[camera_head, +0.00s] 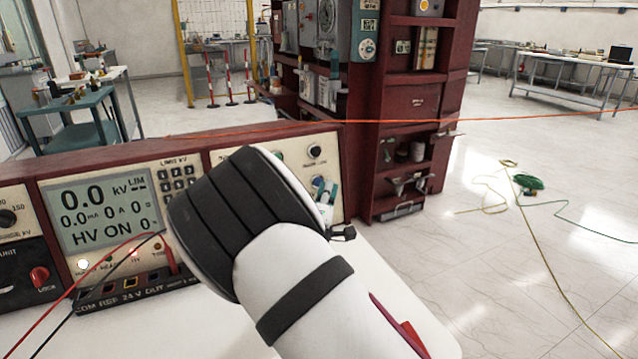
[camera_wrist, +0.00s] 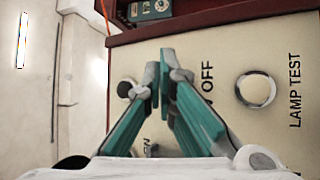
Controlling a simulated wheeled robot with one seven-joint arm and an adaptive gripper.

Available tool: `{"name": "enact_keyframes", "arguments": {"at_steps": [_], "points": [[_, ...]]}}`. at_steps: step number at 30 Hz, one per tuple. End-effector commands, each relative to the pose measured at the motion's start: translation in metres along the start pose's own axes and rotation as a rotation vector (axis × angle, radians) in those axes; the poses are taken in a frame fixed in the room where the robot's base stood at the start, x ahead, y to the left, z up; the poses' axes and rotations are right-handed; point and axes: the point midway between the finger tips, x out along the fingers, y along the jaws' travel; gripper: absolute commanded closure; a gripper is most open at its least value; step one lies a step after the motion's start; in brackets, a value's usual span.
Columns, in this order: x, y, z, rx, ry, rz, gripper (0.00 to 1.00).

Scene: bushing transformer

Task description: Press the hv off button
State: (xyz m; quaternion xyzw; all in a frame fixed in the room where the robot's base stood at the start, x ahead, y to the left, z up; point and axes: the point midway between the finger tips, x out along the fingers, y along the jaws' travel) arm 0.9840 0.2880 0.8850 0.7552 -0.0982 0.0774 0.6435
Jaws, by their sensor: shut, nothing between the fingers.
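The control panel's right section (camera_head: 235,155) is a cream plate with round controls. In the wrist view, the lettering "OFF" (camera_wrist: 207,77) shows just right of my gripper's fingers, and its other letters are covered. The off button itself cannot be made out; the fingers hide the plate beside this label. My gripper (camera_wrist: 160,76) has teal and grey fingers, shut and empty, pointing at the panel. In the head view my gripper (camera_head: 328,200) is at the panel's right end, partly behind my wrist. Whether the tips touch a button cannot be told.
A round lamp test button (camera_wrist: 256,90) sits right of the fingers in the wrist view. A dark round control (camera_wrist: 125,88) is to their left. The display (camera_head: 105,213) reads "HV ON". Red and black leads (camera_head: 85,275) cross the panel's left front. A dark red cabinet (camera_head: 410,110) stands behind.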

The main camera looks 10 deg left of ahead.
Motion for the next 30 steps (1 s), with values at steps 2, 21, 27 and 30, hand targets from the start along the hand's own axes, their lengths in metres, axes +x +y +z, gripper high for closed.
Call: {"name": "enact_keyframes", "arguments": {"at_steps": [2,21,27,30], "points": [[0.0009,-0.0008,-0.0006,0.0,0.0,0.0,1.0],[0.0062,-0.0041,-0.0044,0.0,0.0,0.0,1.0],[0.0076,-0.0053,-0.0054,0.0,0.0,0.0,1.0],[0.0084,-0.0059,-0.0059,0.0,0.0,0.0,1.0]]}}
